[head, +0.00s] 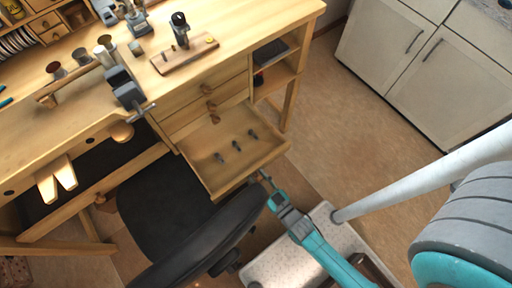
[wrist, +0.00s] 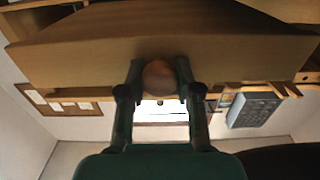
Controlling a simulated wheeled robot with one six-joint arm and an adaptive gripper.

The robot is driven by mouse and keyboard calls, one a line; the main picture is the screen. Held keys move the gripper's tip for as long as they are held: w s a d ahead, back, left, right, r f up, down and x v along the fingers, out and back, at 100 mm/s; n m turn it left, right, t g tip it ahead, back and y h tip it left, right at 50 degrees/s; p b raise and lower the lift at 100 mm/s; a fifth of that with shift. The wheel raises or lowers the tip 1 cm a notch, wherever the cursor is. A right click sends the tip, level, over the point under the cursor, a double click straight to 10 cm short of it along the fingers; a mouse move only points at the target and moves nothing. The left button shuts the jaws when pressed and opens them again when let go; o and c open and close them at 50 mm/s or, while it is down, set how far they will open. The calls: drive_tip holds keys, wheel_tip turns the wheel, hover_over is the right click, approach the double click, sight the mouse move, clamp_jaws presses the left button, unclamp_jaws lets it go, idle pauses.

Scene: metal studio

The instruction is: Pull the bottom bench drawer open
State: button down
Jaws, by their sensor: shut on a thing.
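The bottom bench drawer (head: 205,158) is pulled well out from the wooden bench in the head view. Three small dark items lie on its floor. Its front panel (wrist: 75,52) fills the upper part of the wrist view. My gripper (head: 265,177) is at the drawer's front in the head view. In the wrist view its two fingers are on either side of the round wooden drawer knob (wrist: 158,78), shut on it. The knob is hidden in the head view.
Two shut drawers with wooden knobs (head: 208,88) are above the open one. A black chair (head: 165,205) stands close to the drawer's left. Pale cabinets (head: 400,55) stand at the upper right. The floor (head: 345,125) between bench and cabinets is clear.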

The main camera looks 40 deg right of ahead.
drive_tip(key=c, duration=0.8)
unclamp_jaws()
drive_tip(key=shift+s, duration=0.1)
drive_tip(key=s, duration=1.1)
drive_tip(key=shift+s, duration=0.4)
